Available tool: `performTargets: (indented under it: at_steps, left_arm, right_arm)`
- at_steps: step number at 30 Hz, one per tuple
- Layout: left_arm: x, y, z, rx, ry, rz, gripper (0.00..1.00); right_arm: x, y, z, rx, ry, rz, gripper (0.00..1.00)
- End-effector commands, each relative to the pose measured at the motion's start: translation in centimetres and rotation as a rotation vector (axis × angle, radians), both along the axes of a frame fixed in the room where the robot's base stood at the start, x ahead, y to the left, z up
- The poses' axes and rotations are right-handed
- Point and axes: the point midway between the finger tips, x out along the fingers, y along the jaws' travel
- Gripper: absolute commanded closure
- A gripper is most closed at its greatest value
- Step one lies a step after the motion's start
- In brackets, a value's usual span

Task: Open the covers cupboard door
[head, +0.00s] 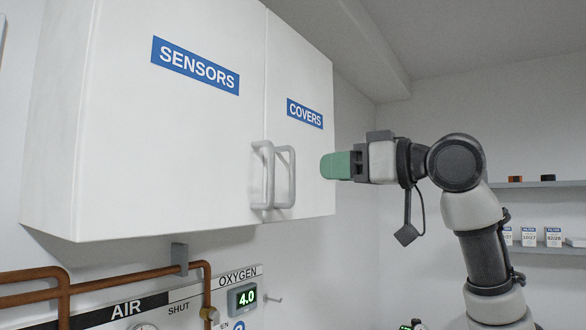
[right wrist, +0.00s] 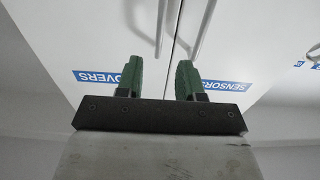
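The covers cupboard door (head: 305,160) is the right-hand door of a white wall cupboard, with a blue COVERS label (head: 304,113). It looks shut, level with the sensors door (head: 165,140). Its grey bar handle (head: 286,178) stands upright near the seam, beside the sensors door handle (head: 263,175). My right gripper (head: 335,165) is to the right of the handles, apart from them, its green fingers pointing left in the head view. In the right wrist view its two fingers (right wrist: 159,80) are spread with nothing between them; the covers handle (right wrist: 162,25) shows beyond. My left gripper is out of view.
Below the cupboard are copper pipes (head: 100,282) and a gas panel with a green 4.0 display (head: 247,297). Shelves with small boxes (head: 553,237) are on the wall at the right. The space in front of the doors looks free apart from my right arm.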

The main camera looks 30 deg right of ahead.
Motion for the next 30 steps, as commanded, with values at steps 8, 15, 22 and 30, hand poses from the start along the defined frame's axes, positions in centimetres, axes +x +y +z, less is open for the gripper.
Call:
performTargets:
  at_steps: [8,15,22,30]
  left_arm:
    - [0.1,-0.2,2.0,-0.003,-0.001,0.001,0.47]
    - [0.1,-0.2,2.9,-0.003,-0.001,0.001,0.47]
    - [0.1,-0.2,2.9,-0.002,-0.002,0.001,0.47]
    - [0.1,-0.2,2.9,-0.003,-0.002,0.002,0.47]
  right_arm:
    - [5.0,2.2,0.3,-0.001,0.004,0.002,0.63]
    - [7.7,3.2,0.1,-0.001,0.002,0.000,0.63]
    - [8.2,3.4,0.0,-0.001,0.000,-0.001,0.63]
    - [8.2,3.4,0.0,-0.001,0.001,0.000,0.83]
